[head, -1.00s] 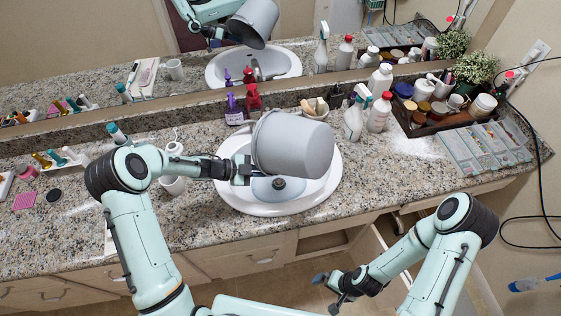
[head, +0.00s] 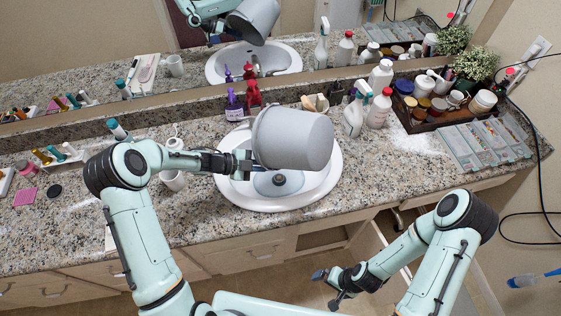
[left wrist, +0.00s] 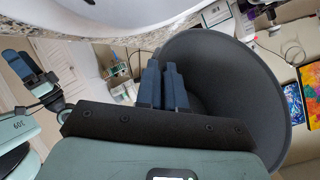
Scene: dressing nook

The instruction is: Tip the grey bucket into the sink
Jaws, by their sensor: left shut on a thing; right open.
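The grey bucket (head: 295,138) is held on its side above the sink (head: 322,190), with its base toward the right and its rim by my gripper. My left gripper (head: 248,165) is shut on the bucket's rim at its left side. The left wrist view shows the fingers (left wrist: 165,85) at the rim and the bucket's dark inside (left wrist: 235,90). The sink's white basin and drain (head: 279,180) show below it. No contents can be seen in or falling from the bucket. My right gripper (head: 328,285) is open and empty, low in front of the counter.
Purple and red bottles (head: 234,106) stand behind the sink. A spray bottle (head: 354,112) and white bottle (head: 379,109) stand to its right, beside a dark tray of jars (head: 418,126).

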